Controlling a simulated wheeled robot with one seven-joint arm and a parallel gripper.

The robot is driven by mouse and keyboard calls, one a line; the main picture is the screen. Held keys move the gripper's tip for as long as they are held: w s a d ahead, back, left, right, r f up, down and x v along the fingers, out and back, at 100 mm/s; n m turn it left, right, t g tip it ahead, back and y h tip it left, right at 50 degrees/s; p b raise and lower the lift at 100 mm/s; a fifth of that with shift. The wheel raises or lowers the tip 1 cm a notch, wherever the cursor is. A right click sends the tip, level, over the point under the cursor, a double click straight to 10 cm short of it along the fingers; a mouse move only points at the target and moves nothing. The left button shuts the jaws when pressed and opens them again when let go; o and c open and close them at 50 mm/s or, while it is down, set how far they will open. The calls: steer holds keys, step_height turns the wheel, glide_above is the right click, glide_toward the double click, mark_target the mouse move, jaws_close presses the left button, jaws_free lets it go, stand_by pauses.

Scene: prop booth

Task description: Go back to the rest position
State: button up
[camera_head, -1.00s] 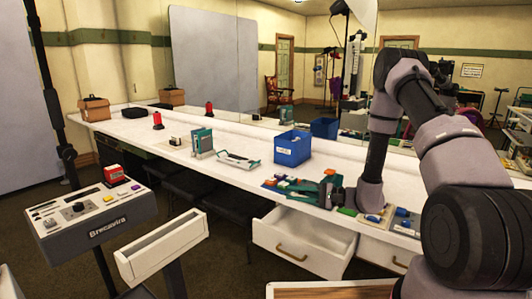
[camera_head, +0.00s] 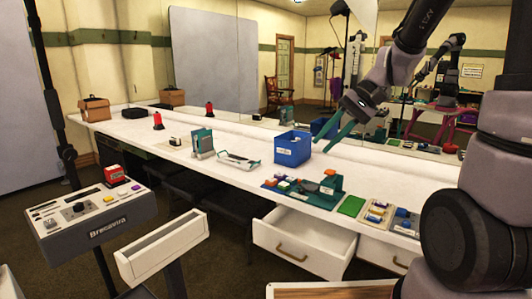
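My gripper (camera_head: 338,124) is raised above the long white counter (camera_head: 240,185), with its teal fingers pointing down and left. The fingers are spread apart, and I see nothing between them. It hangs in the air right of the blue bin (camera_head: 292,149) and touches nothing that I can see. My arm reaches up along the right side of the view.
On the counter below lie a teal device (camera_head: 321,189), a green pad (camera_head: 351,206) and small coloured blocks. A drawer (camera_head: 300,240) stands open under the counter. A grey control console (camera_head: 95,212) stands at the left front. A mirror covers the back wall.

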steer(key=s+d+r+m+t+h, duration=0.1)
steer(key=s+d+r+t+h, duration=0.5)
steer(key=d+r, duration=0.4)
steer(key=shift+s+r+t, duration=0.4)
steer(key=shift+s+t, duration=0.45)
steer(key=shift+t, duration=0.05)
steer(key=shift+o, duration=0.3)
steer(key=shift+d, duration=0.1)
stand_by(1.6)
